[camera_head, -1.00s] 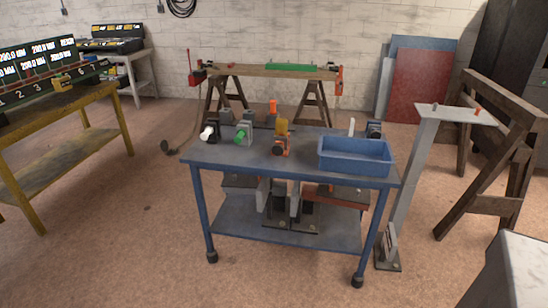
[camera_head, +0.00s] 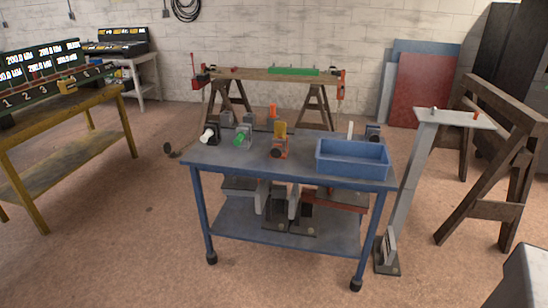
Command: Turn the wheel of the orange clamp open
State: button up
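The orange clamp (camera_head: 279,150) stands upright on the top of the blue bench, near the middle. It has an orange body with a dark round part low on its front, and a yellow-orange piece (camera_head: 280,130) rises above it. Which part is its wheel is too small to tell. A grey clamp with a green part (camera_head: 241,138) stands to its left, and a dark one with a white part (camera_head: 208,135) stands farther left. My gripper is not in view.
The blue bench (camera_head: 210,158) has a blue tray (camera_head: 352,160) at its right. A grey post (camera_head: 405,185) stands close to its right side. A yellow table (camera_head: 60,110) is at the left, and wooden trestles (camera_head: 500,210) are at the right. Floor in front is clear.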

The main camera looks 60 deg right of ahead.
aim_at(276, 152)
jog(key=z, duration=0.1)
jog(key=i, duration=0.95)
jog(key=u, duration=0.05)
